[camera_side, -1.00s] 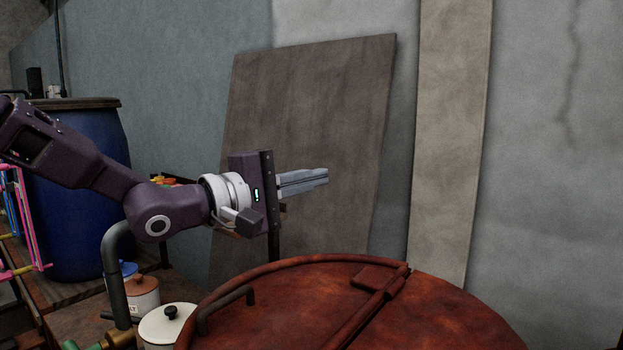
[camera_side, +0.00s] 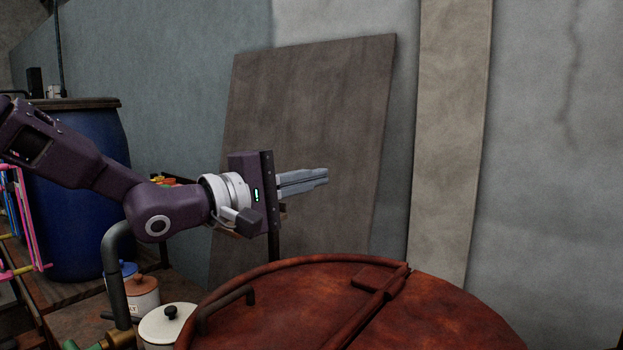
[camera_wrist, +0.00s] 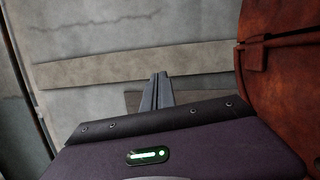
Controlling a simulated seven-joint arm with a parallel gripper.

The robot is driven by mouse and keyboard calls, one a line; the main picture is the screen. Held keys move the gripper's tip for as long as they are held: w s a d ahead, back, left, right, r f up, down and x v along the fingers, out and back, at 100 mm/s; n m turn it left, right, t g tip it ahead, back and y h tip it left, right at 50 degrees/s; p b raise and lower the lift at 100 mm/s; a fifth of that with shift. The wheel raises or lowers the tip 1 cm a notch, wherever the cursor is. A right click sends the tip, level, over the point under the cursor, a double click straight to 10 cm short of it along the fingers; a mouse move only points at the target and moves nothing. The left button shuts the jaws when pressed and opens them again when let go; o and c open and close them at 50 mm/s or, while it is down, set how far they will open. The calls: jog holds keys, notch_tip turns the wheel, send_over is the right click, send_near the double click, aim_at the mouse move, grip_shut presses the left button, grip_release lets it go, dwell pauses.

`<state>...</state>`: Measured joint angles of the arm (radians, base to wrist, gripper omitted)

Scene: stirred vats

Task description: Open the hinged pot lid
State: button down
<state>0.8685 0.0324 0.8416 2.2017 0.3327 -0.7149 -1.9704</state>
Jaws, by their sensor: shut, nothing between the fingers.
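The large pot lid (camera_side: 292,292) is rust-red and round, low in the side view, with a raised rim. It lies closed and flat, as far as I can see. A dark bar handle (camera_side: 226,308) stands on its left part, and a hinge strip (camera_side: 378,302) crosses it to the right. The lid's edge also shows at the right of the wrist view (camera_wrist: 285,90). My gripper (camera_side: 326,177) is shut and empty, pointing right, above and apart from the lid. Its two fingers (camera_wrist: 158,76) are together in the wrist view. The pot body is mostly out of view.
A white lidded pot (camera_side: 168,328) and a brown-lidded jar (camera_side: 142,294) stand left of the lid, by a grey bent pipe (camera_side: 114,275). A blue barrel (camera_side: 80,200) stands behind my arm. A board (camera_side: 305,130) leans on the wall. Space above the lid is clear.

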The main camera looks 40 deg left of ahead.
jog(key=c, duration=2)
grip_release()
jog(key=v, duration=0.6)
jog(key=shift+s+a, duration=0.15)
jog(key=shift+s, duration=0.2)
jog(key=o, duration=0.6)
jog(key=f+m+g, duration=0.1)
jog(key=w+a+f+m+y, duration=0.1)
jog(key=f, duration=0.1)
jog(key=w+a+f+m+g+y, duration=0.1)
jog(key=shift+a+f+m+g, duration=0.2)
jog(key=shift+m+g, duration=0.1)
jog(key=shift+m, duration=0.1)
jog(key=shift+o, duration=0.2)
jog(key=m+g+y, duration=0.5)
jog(key=m+g, duration=0.5)
jog(key=m, duration=0.3)
send_near(224, 299)
jog(key=w, duration=0.1)
jog(key=shift+g, duration=0.3)
jog(key=x, duration=0.7)
jog(key=shift+s+a+f, duration=0.1)
jog(key=shift+s+f, duration=0.05)
jog(key=shift+f, duration=0.35)
grip_shut()
